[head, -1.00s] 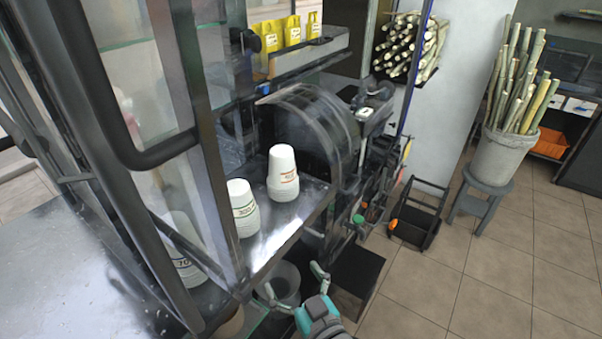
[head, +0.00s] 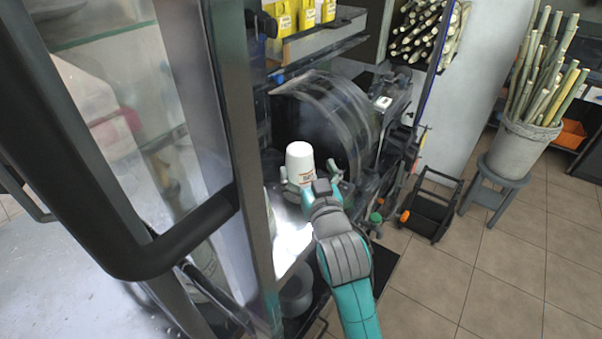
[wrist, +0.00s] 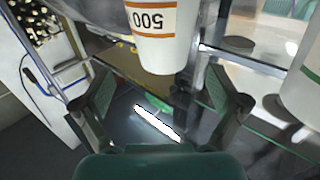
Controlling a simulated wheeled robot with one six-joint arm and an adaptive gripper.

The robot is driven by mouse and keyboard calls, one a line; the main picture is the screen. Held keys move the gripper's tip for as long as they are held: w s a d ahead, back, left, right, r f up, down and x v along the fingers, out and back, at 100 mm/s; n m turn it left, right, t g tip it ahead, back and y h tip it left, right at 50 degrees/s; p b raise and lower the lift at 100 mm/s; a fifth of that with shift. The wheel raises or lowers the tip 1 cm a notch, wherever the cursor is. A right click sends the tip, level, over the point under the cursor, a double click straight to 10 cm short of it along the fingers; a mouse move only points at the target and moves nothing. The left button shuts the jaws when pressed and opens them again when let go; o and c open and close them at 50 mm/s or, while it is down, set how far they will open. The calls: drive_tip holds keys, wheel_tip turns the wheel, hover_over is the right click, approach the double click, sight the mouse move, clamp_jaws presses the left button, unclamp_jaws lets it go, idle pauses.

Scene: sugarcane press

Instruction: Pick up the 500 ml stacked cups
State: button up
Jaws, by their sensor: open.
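The 500 ml stacked cups (head: 299,158) are white with an orange-brown band. They stand upside down on the metal shelf beside the press drum. In the wrist view the stack (wrist: 163,38), marked "500", is at the top centre, in line with the gap between my fingers. My gripper (head: 311,177) is open at the stack's near side in the head view. In the wrist view its two fingers (wrist: 160,88) are spread wide, with no clear contact on the cups. My gripper and wrist hide the lower part of the stack in the head view.
Another white cup stack (wrist: 301,88) is close by at the wrist view's right edge. A metal post (head: 240,130) and a black handle (head: 185,240) stand left of the arm. The press drum (head: 335,115) is behind the cups. Open floor (head: 470,265) lies right.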

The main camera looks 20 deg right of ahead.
sight(300, 154)
drive_tip(key=shift+w, duration=3.05)
drive_tip(key=c, duration=1.7)
